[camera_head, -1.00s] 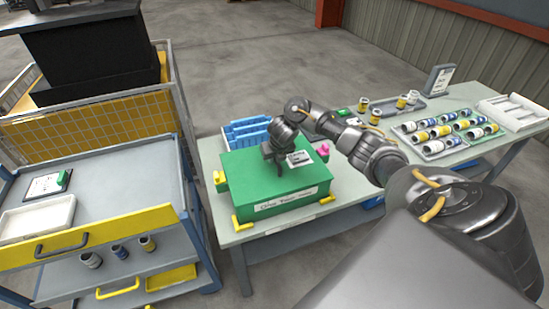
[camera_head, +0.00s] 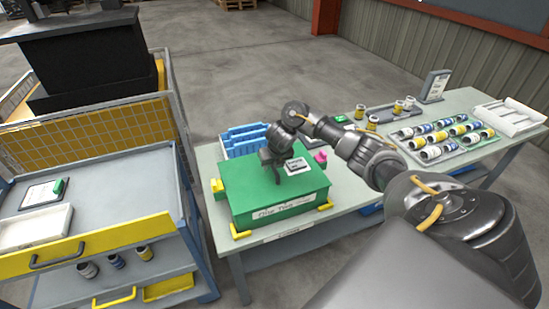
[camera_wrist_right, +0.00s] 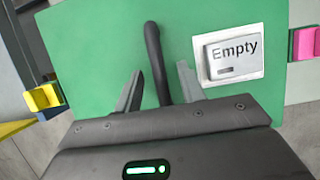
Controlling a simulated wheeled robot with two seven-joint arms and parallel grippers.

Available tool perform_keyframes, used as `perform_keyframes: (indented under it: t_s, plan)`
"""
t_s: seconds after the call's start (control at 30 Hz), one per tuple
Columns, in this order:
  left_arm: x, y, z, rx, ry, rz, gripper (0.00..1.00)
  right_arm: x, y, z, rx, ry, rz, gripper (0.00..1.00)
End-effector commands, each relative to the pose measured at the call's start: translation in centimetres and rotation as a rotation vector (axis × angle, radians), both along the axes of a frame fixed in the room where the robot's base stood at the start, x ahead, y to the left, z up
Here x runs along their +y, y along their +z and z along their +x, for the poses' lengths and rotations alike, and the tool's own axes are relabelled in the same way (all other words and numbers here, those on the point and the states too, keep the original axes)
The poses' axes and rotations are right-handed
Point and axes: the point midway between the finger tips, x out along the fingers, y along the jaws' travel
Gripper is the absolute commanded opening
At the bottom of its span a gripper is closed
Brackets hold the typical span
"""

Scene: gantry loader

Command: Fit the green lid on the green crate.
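The green lid (camera_head: 243,180) lies on top of the green crate (camera_head: 285,211) on the grey-green table. It looks level and lined up with the crate's edges, but I cannot tell whether it is fully seated. A dark handle (camera_wrist_right: 156,62) stands up from the lid, beside a white "Empty" card (camera_wrist_right: 232,51). My right gripper (camera_head: 272,172) is over the lid. In the right wrist view, the right gripper's fingers (camera_wrist_right: 162,85) are apart, one on each side of the handle, with gaps showing. My left gripper is in neither view.
Yellow corner pieces (camera_head: 240,232) and a pink piece (camera_head: 320,157) stand around the crate. A blue bin (camera_head: 243,141) is behind it. A tray of jars (camera_head: 445,143) and a white tray (camera_head: 510,118) are to the right. A grey cart (camera_head: 110,190) stands left of the table.

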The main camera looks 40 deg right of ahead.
Motion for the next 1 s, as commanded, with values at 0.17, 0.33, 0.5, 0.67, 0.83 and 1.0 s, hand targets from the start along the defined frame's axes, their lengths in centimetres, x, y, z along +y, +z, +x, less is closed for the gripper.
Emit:
perform_keyframes:
  t_s: [0.17,0.33,0.5,0.67,0.83,1.0]
  plan:
    - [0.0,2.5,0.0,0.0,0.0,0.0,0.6,0.3,4.3,-1.2,-0.004,0.003,-0.006,0.4]
    - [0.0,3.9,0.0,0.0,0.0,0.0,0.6,0.7,6.9,-2.3,-0.004,0.001,-0.005,0.4]
    - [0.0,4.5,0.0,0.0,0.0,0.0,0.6,1.0,8.3,-3.0,-0.003,0.001,-0.003,0.4]
    - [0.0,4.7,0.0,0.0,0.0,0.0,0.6,1.1,8.7,-3.3,-0.002,0.0,-0.002,0.4]
    - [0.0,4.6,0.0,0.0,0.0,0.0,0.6,1.1,8.6,-3.3,-0.001,-0.001,-0.001,0.4]
    - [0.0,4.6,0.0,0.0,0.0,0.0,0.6,1.1,8.6,-3.3,-0.001,-0.001,-0.001,0.4]
